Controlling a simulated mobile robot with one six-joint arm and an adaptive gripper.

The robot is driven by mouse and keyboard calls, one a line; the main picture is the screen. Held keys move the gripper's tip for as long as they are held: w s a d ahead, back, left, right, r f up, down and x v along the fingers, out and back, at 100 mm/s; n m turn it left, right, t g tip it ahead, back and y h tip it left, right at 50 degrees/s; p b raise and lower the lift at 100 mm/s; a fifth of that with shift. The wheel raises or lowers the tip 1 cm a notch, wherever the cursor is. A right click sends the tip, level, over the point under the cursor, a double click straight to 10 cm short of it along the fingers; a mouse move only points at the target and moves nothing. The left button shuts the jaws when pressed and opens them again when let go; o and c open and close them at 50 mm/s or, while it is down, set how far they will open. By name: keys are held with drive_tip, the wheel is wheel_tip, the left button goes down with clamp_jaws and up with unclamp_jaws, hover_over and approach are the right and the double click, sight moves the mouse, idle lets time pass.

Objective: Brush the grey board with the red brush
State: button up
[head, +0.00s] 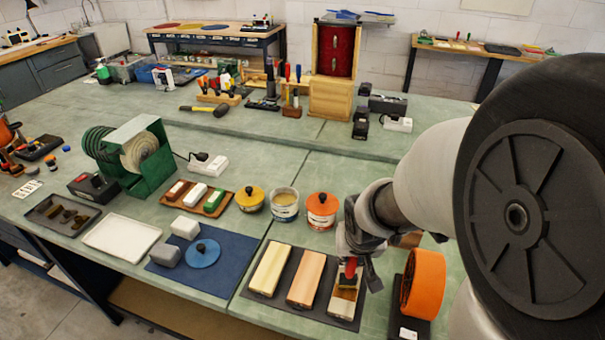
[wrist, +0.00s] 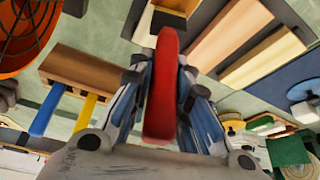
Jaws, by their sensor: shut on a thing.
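My gripper (head: 352,258) is shut on the red brush (head: 350,268), which hangs bristles-down over the grey board (head: 343,309). In the wrist view the red handle (wrist: 163,88) runs between the fingers, with its dark head at the top edge over a pale strip of the board. The bristles appear at or just above the board's surface; I cannot tell if they touch. The grey board lies on a dark mat (head: 287,306), right of the salmon board (head: 306,277) and the cream board (head: 271,269). The brush partly hides the grey board's middle.
An orange drum (head: 424,283) stands close to the right of the grey board. A wooden block (wrist: 82,72) with blue and yellow handles is near my gripper. An orange tin (head: 321,212) and other tins stand behind the boards. A blue mat (head: 230,272) lies left.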

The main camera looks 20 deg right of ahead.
drive_tip(key=shift+w+d, duration=0.2)
drive_tip(key=shift+w, duration=0.05)
idle(0.4)
drive_tip(key=shift+w+d+p, duration=0.25)
drive_tip(key=shift+w+d, duration=0.15)
drive_tip(key=shift+w, duration=0.2)
drive_tip(key=shift+w+d+p, duration=0.2)
drive_tip(key=shift+w+d, duration=0.2)
drive_tip(key=shift+w, duration=0.2)
drive_tip(key=shift+w+d, duration=0.1)
drive_tip(key=shift+w, duration=0.05)
drive_tip(key=shift+w+d+p, duration=0.4)
drive_tip(key=shift+w+d, duration=0.4)
drive_tip(key=shift+w, duration=0.35)
wheel_tip(320, 180, up, 6)
drive_tip(key=p, duration=0.4)
drive_tip(key=shift+p, duration=0.35)
